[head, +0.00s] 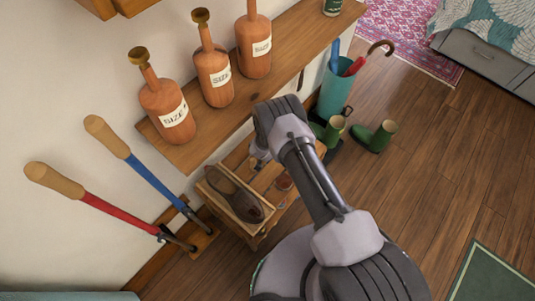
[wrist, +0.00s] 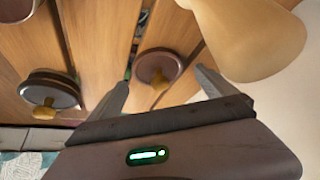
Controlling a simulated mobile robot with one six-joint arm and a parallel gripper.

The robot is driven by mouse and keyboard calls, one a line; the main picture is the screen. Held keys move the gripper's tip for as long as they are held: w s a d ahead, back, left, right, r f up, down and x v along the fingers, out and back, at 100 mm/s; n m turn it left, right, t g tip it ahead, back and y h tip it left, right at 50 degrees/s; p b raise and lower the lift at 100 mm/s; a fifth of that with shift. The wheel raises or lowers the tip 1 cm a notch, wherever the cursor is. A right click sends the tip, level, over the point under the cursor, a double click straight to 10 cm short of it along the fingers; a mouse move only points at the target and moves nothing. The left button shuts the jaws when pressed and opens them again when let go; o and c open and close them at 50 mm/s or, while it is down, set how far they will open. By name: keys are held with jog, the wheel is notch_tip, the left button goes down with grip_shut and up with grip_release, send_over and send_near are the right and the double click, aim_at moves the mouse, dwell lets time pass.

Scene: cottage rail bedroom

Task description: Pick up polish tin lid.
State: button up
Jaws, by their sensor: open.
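In the wrist view, a flat round reddish-brown lid-like disc (wrist: 157,64) with a small tan knob at its near edge lies on wooden slats. A dark round tin (wrist: 50,90) with a lid and a similar tan knob stands to its left. I cannot tell for sure which bears the polish tin lid. My gripper (wrist: 163,79) is open and empty, its fingertips apart on either side of the reddish-brown disc; contact is not visible.
A pale, rounded wooden thing (wrist: 250,40) looms close beside the right finger. An open box (head: 222,192) with a brown shoe (head: 243,204) sits on the bench (head: 272,212). Bottles (head: 165,108) stand on the shelf (head: 290,50) above.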

jog(key=shift+w, duration=0.15)
jog(key=c, duration=1.4)
